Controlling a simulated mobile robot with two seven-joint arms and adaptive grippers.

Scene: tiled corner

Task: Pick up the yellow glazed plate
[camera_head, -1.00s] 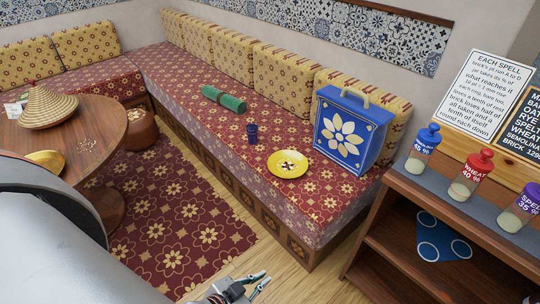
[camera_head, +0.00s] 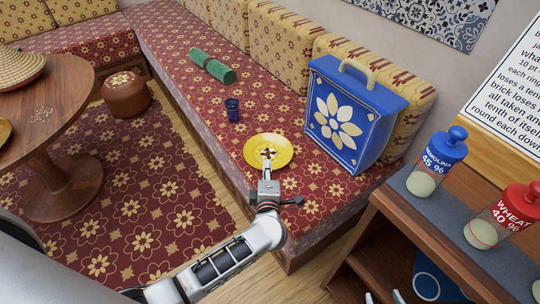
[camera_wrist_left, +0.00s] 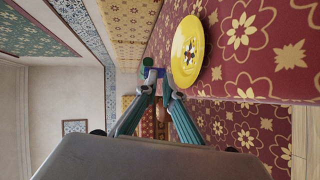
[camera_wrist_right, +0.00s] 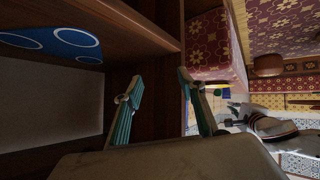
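The yellow glazed plate (camera_head: 252,150) lies flat on the red patterned bench, between the blue cup and the blue box. It has a dark pattern at its centre. My left gripper (camera_head: 267,157) is over the plate's near part in the head view and hides a little of it. In the left wrist view the plate (camera_wrist_left: 188,53) is to the right of the left fingertips (camera_wrist_left: 158,84), which are a little apart with nothing between them. My right gripper (camera_wrist_right: 160,80) is open and empty by the wooden shelf; its fingers (camera_head: 384,297) just show at the head view's bottom edge.
A blue box with a white flower (camera_head: 338,125) stands close right of the plate. A small blue cup (camera_head: 233,110) and a green roll (camera_head: 212,66) are on the bench (camera_head: 165,45). The shelf (camera_head: 410,225) with jars is at right, a round table (camera_head: 70,100) at left.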

